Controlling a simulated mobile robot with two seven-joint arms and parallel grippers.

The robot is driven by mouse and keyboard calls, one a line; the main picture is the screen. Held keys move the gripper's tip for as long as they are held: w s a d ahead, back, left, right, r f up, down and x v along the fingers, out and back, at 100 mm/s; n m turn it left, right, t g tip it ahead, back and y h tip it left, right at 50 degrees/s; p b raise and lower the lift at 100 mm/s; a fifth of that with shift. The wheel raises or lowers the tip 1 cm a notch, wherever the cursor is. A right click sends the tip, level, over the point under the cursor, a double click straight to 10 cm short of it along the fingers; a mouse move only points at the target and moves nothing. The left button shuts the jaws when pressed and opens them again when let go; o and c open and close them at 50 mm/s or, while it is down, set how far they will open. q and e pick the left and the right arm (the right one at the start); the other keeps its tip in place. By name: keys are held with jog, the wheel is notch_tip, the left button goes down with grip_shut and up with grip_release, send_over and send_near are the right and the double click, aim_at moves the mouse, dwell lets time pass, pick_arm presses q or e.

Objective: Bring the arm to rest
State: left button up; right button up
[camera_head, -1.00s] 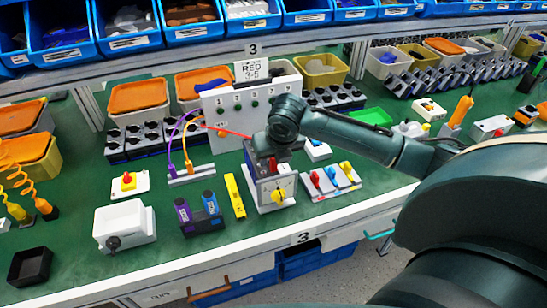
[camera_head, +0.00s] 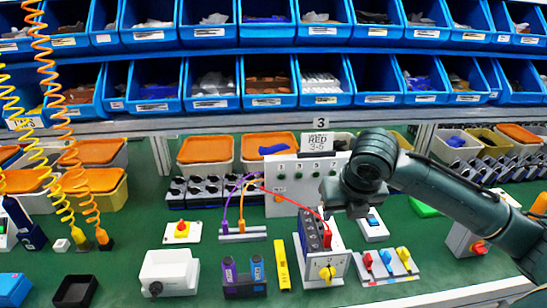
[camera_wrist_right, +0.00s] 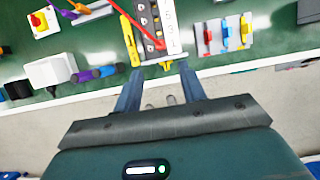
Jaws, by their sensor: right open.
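The rotary switch is a grey box (camera_head: 338,262) with a yellow knob (camera_head: 327,272) on its front, standing upright on the green bench. The right wrist view shows the box top (camera_wrist_right: 155,25) and the knob (camera_wrist_right: 165,65) ahead of my fingers. My right gripper (camera_head: 345,205) hangs above and behind the switch in the head view, partly covering its surroundings. In the right wrist view my right gripper (camera_wrist_right: 160,85) has its two fingers spread with nothing between them. My left gripper is not in view.
A yellow strip (camera_head: 282,265) and blue-purple connectors (camera_head: 244,280) stand left of the switch. A panel with coloured levers (camera_head: 386,265) is on its right. A grey panel (camera_head: 290,180) stands behind. Blue bins (camera_head: 268,85) fill the shelves above the bench.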

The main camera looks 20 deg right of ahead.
jog(key=s+a+f+m+t+y, duration=0.25)
jog(key=a+f+m+y, duration=0.25)
jog(key=a+f+m, duration=1)
jog(key=s+d+f+m+t+h, duration=0.1)
jog(key=s+f+m+t, duration=0.2)
jog(key=s+f+m, duration=0.9)
jog(key=m, duration=0.3)
jog(key=shift+s+d+f+m, duration=0.15)
jog(key=shift+s+f+m, duration=0.05)
jog(key=shift+s+m, duration=0.2)
jog(key=shift+o, duration=0.2)
